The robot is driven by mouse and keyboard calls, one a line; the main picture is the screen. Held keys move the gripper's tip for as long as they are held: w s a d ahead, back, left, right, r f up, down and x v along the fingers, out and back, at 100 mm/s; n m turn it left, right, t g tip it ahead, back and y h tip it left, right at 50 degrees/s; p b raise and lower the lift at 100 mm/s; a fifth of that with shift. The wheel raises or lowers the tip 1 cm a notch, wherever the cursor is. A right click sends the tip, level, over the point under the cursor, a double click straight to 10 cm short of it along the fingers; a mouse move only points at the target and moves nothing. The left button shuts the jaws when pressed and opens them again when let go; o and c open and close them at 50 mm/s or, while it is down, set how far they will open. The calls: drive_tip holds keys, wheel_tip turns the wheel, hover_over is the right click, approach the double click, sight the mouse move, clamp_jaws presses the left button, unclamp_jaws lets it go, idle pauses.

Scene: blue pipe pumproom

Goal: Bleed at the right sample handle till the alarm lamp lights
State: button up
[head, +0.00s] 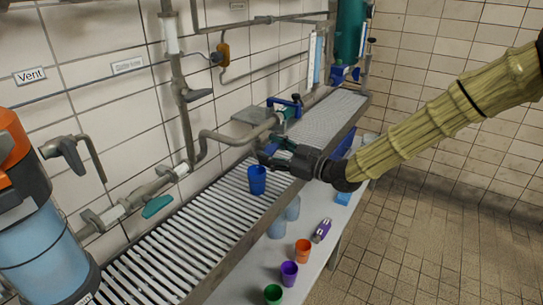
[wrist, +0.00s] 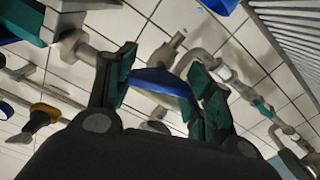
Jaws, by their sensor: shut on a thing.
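My gripper (head: 268,155) reaches in from the right, over the slatted drain bench (head: 215,225). In the wrist view its teal-padded fingers (wrist: 165,85) are closed around a blue handle (wrist: 158,80) on the wall pipework, which I take for the right sample handle. In the head view my gripper hides this handle. A blue cup (head: 257,180) stands upright on the slats just below my gripper. Its contents cannot be told. I cannot make out the alarm lamp or whether it is lit.
A teal handle (head: 157,206) sits on the pipe to the left, near an orange-and-blue vessel (head: 40,230). A blue-handled valve (head: 290,102) lies behind my gripper. Orange (head: 303,250), purple (head: 289,272) and green (head: 272,294) cups stand on the lower shelf. The floor at right is clear.

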drive_tip(key=n+b, duration=0.4)
drive_tip(key=n, duration=0.1)
drive_tip(key=shift+f+n, duration=0.2)
drive_tip(key=shift+n, duration=0.1)
drive_tip(key=n+b, duration=0.3)
drive_tip(key=n, duration=0.1)
drive_tip(key=shift+r+b, duration=0.1)
drive_tip(key=shift+b, duration=0.3)
drive_tip(key=shift+r+n, duration=0.1)
drive_tip(key=shift+n, duration=0.2)
drive_tip(key=shift+b, duration=0.3)
drive_tip(key=o, duration=1)
drive_tip(key=shift+o, duration=0.2)
drive_tip(key=v, duration=1.2)
